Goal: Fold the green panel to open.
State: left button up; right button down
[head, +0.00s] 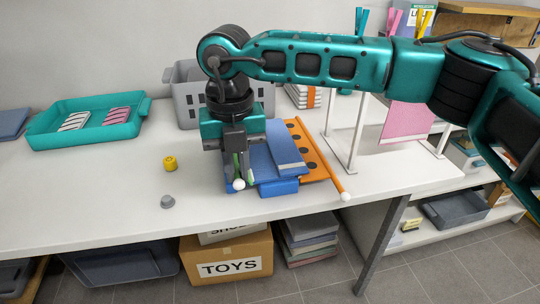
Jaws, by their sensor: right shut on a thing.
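My right gripper (238,176) points down at the left side of a folding blue device on the white table. It is shut on a narrow green part, the visible bit of the green panel (237,165), with a white ball end (239,184) just below the fingers. The rest of the green panel is hidden behind the gripper and wrist. Blue panels (259,163) lie to the right of the gripper. An orange panel (302,150) with dark round spots lies open at the right, with an orange rod ending in a white ball (345,196). My left gripper is not in view.
A teal tray (136,131) with two striped items stands at the left. A grey crate (185,105) is behind the gripper. A yellow piece (170,163) and a grey knob (167,202) lie left of the device. A white frame (353,150) stands right.

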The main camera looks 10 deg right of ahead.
jog(key=shift+a+f, duration=0.25)
jog(key=shift+a, duration=0.15)
jog(key=shift+a+f+b, duration=0.7)
jog(key=shift+f+b, duration=0.1)
jog(key=shift+f, duration=0.15)
jog(key=shift+a+f+b, duration=0.2)
jog(key=shift+f+b, duration=0.25)
jog(key=shift+f, duration=0.1)
jog(key=shift+a+f+b, duration=0.2)
jog(key=shift+f+b, duration=0.2)
jog(key=shift+f, duration=0.15)
